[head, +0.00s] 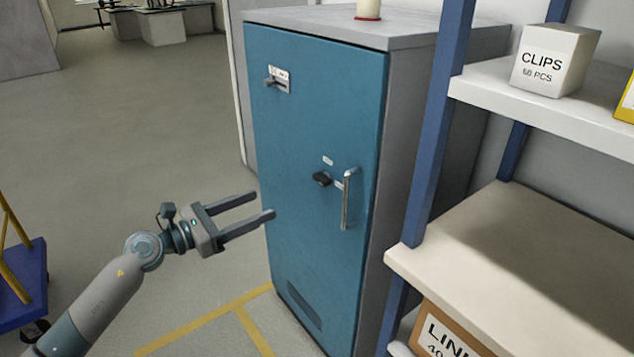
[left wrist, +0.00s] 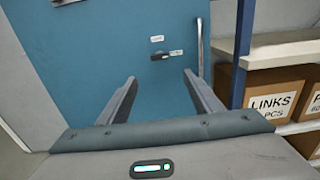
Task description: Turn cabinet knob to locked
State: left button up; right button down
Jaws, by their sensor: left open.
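A blue cabinet (head: 300,120) with a grey top and side stands in the middle of the head view, its door shut. A small black knob (head: 321,178) sits on the door, with small white labels above it and to its right. The knob also shows in the left wrist view (left wrist: 160,57), ahead of the fingers; the label text is too small to read. My left gripper (head: 265,205) is open and empty, to the left of the knob in the head view and apart from it. My right gripper is not in view.
A vertical metal handle (head: 348,198) is right of the knob. A shelf rack with a blue post (head: 428,150) and boxes stands close on the right. A blue cart (head: 22,285) is at left. Floor left of the cabinet is clear.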

aim_at(317, 181)
pick_arm(q)
jog(key=p+x, duration=0.2)
jog(key=x, duration=1.5)
jog(key=shift+w+f+p, duration=0.1)
jog(key=shift+p, duration=0.2)
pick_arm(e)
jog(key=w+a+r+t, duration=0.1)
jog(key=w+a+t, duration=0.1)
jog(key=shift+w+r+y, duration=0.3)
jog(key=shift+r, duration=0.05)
pick_arm(q)
jog(key=shift+c, duration=0.6)
jog(key=c, duration=0.9)
